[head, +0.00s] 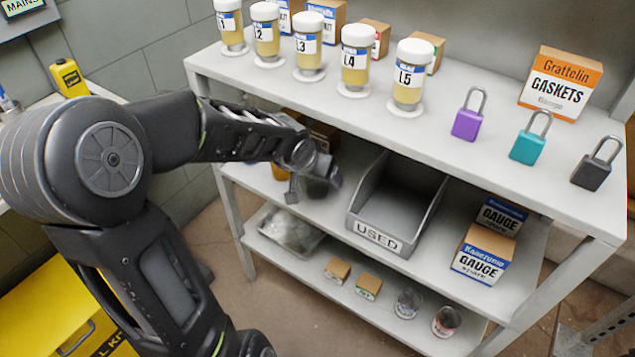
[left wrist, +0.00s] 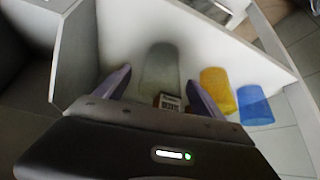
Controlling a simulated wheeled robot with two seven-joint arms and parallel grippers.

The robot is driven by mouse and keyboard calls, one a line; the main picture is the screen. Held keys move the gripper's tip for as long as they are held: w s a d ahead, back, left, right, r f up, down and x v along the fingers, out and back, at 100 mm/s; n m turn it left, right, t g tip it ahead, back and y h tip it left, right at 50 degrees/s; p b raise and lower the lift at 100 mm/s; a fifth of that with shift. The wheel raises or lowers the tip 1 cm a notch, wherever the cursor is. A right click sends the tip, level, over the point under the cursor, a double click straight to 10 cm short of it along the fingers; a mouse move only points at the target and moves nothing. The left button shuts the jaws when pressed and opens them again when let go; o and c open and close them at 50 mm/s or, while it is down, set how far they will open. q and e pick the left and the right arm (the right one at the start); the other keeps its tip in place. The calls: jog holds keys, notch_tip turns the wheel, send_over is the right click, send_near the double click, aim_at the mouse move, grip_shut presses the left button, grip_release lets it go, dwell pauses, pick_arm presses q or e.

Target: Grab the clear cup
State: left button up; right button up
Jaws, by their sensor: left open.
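The clear cup (left wrist: 160,68) looks grey and see-through on the white middle shelf in the left wrist view. My left gripper (left wrist: 158,80) is open, with one finger on each side of the cup in that view and a gap showing at both sides. In the head view my left gripper (head: 314,188) reaches in under the top shelf, left of the grey bin; the cup is mostly hidden there behind the gripper. My right gripper is in neither view.
A yellow cup (left wrist: 217,90) and a blue cup (left wrist: 255,105) stand close beside the right finger. A small labelled box (left wrist: 170,103) shows between the fingers. The grey USED bin (head: 398,205) and the top shelf (head: 440,130) bound the space.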

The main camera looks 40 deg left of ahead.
pick_arm(q)
jog(key=shift+c, duration=0.2)
jog(key=c, duration=1.4)
jog(key=shift+r+p, duration=0.5)
jog(key=shift+r, duration=0.4)
jog(key=shift+s+d+r+b, duration=0.3)
jog(key=shift+s+d+b, duration=0.6)
jog(key=shift+s, duration=2.05)
jog(key=shift+s+d+r+b, duration=0.35)
jog(key=shift+s+b, duration=0.95)
jog(key=shift+s, duration=1.6)
jog(key=shift+s+d+r+b, duration=0.2)
jog(key=shift+s+d+b, duration=0.7)
jog(key=shift+s, duration=2.05)
jog(key=shift+a, duration=0.2)
